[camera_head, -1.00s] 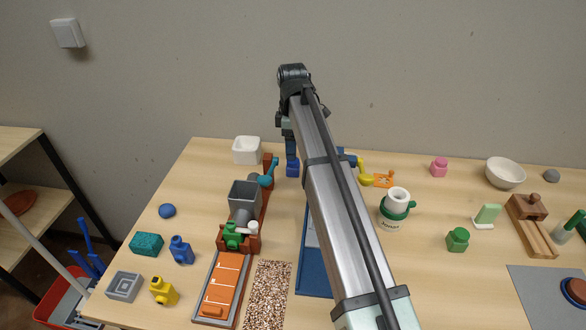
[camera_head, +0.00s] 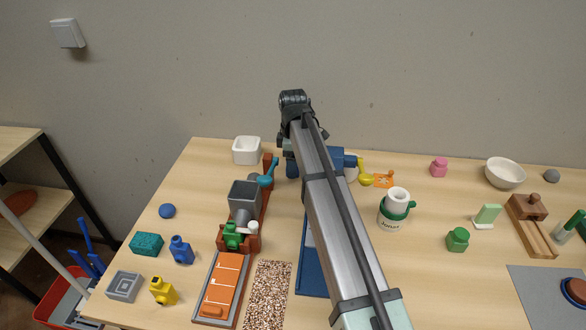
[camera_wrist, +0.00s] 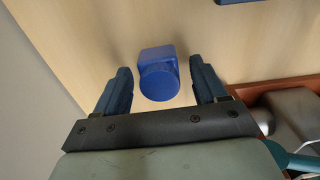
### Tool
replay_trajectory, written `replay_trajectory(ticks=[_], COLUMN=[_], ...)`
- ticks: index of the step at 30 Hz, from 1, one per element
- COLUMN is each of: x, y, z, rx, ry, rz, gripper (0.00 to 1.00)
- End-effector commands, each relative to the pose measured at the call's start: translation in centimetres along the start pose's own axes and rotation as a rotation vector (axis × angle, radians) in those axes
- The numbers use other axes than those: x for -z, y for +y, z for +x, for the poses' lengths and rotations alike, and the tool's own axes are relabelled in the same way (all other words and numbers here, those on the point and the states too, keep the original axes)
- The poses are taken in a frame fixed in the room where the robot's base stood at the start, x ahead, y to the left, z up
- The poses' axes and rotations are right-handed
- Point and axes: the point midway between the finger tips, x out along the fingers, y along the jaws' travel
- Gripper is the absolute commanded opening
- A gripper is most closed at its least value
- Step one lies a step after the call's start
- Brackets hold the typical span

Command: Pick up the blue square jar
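The blue square jar (camera_wrist: 156,55) shows in the wrist view, with a square body and a round blue lid. It stands on the table between the two fingers of my gripper (camera_wrist: 161,70). My gripper is open, with a gap on each side of the jar. In the head view my gripper (camera_head: 291,168) is low over the back of the table, near the white square bowl. It hides most or all of the jar there.
A white square bowl (camera_head: 247,150) and a grey-hopper machine (camera_head: 244,195) stand left of my gripper. A blue object (camera_head: 343,158) is partly behind my arm. The green-banded mug (camera_head: 395,209) is at right.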

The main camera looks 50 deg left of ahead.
Motion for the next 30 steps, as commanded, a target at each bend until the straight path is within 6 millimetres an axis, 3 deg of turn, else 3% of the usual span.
replay_trajectory(ticks=[2,20,30], x=[0.0,0.0,0.01], y=[0.0,-0.01,0.04], z=[-0.01,-0.03,-0.86], rx=[0.0,0.001,0.0], ry=[0.0,0.0,0.0], rz=[0.0,0.0,0.0], gripper=[0.63,0.06,0.06])
